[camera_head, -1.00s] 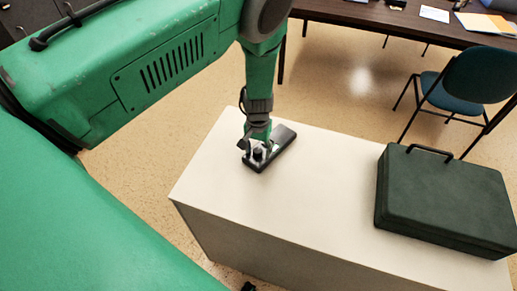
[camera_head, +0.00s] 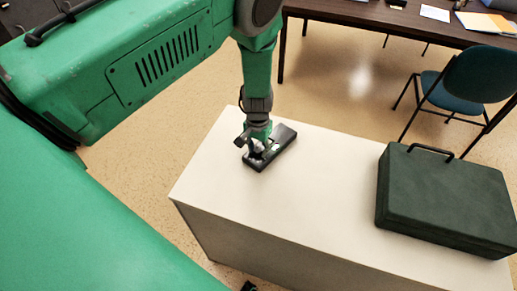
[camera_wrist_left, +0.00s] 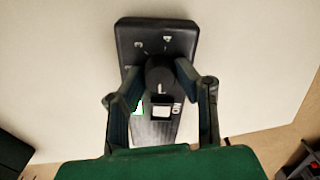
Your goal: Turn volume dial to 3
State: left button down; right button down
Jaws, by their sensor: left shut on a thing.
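A black box-shaped device (camera_head: 284,138) lies on the white cabinet top (camera_head: 310,180). My left gripper (camera_head: 256,147) comes down from above and is shut on the dial, with one finger on each side. In the head view the gripper mostly hides the dial. My right gripper is not in view.
A dark green case (camera_head: 445,200) with a handle lies on the right of the cabinet top. A chair (camera_head: 470,85) and a dark desk (camera_head: 390,22) with papers stand behind. The cabinet top between the device and the case is clear.

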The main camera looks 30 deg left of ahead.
pick_arm(q)
jog(key=m+b, duration=0.1)
jog(key=m, duration=0.6)
jog(key=m+b, duration=0.1)
jog(key=m, duration=0.2)
jog(key=shift+m, duration=0.4)
jog(key=m, duration=0.3)
jog(key=shift+m, duration=0.3)
jog(key=m+b, duration=0.1)
jog(key=m, duration=0.2)
jog(key=shift+m, duration=0.3)
jog(key=m, duration=0.3)
jog(key=shift+m, duration=0.4)
jog(key=m, duration=0.6)
jog(key=shift+m, duration=0.4)
jog(key=c, duration=1.2)
grip_release()
